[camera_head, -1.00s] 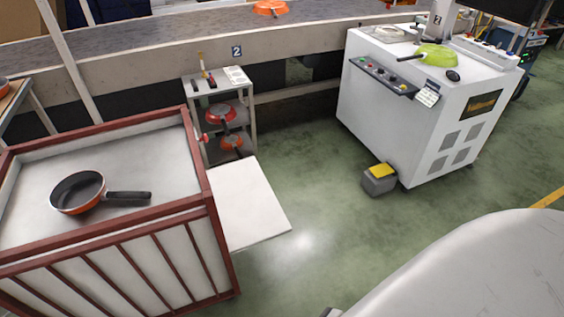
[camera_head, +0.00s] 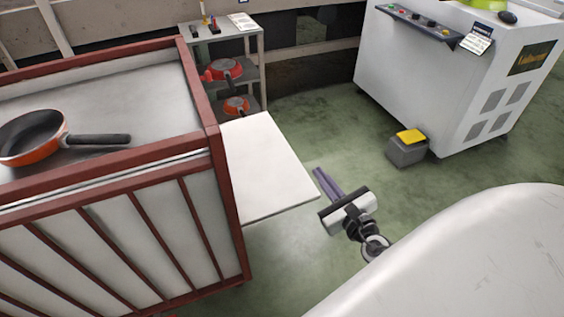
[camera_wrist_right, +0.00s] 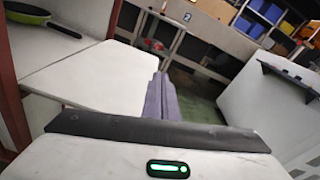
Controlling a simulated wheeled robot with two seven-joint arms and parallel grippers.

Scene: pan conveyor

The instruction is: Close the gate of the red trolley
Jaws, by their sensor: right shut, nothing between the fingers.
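The red trolley (camera_head: 228,155) stands at the left in the head view, with a red frame and pale panels. Its gate, a white panel (camera_head: 262,165), sticks out flat from the trolley's right side. My right gripper (camera_head: 326,180) is to the right of the gate, over the floor, with its fingers together and nothing between them. In the right wrist view the shut fingers (camera_wrist_right: 160,98) point forward beside the white panel (camera_wrist_right: 95,75). An orange pan (camera_head: 30,138) with a black handle lies on the trolley's top. My left gripper is not in view.
A small shelf (camera_head: 258,75) holding red pans stands behind the gate. A white machine cabinet (camera_head: 440,100) stands at the right, with a grey and yellow pedal box (camera_head: 407,148) on the floor. The green floor between is clear.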

